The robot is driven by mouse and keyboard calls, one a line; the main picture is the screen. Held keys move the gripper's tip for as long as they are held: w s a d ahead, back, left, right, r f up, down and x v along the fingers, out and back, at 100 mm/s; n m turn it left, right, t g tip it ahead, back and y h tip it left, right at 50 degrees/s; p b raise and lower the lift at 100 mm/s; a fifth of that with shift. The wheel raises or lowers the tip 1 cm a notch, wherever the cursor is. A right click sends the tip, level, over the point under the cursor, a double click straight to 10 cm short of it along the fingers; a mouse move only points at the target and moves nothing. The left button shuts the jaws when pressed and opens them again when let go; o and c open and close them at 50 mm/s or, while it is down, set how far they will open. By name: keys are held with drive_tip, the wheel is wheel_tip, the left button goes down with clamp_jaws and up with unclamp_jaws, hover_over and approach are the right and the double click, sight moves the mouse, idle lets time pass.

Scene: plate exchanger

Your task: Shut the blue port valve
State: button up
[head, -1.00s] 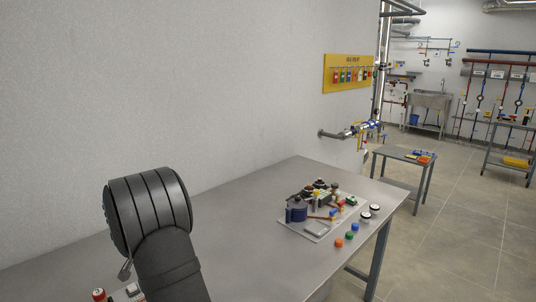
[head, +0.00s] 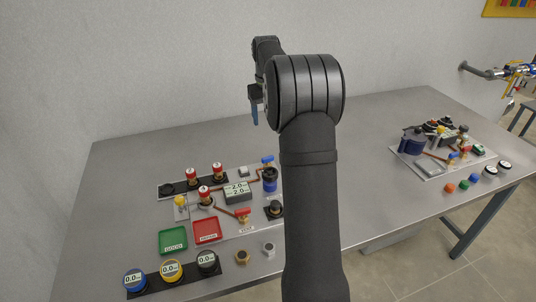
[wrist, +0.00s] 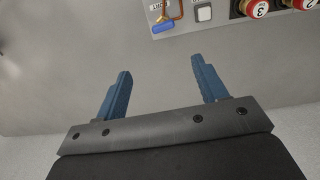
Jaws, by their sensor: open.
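A blue valve handle (head: 267,161) sits on a copper pipe at the back right of the near panel in the head view. In the wrist view the blue handle (wrist: 163,28) lies nearly level near the top edge, beside a copper pipe bend and a small label that I cannot read fully. My gripper (wrist: 160,68) is open and empty, its blue fingers apart over bare table, with the handle beyond the fingertips. In the head view my gripper (head: 255,112) hangs above the table behind the panel, partly hidden by my arm.
The near panel also carries a red valve handle (head: 242,212), red-capped fittings (head: 204,192), a grey display (head: 237,191) and a dark blue cylinder (head: 270,180). Green (head: 173,240) and red trays (head: 206,230) and gauges lie in front. A second panel (head: 432,167) stands right. The back left table is clear.

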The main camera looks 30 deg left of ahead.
sight(268, 157)
drive_tip(key=shift+n, duration=0.5)
wheel_tip(268, 157, down, 16)
drive_tip(key=shift+s+r, duration=0.1)
drive_tip(key=shift+s, duration=0.05)
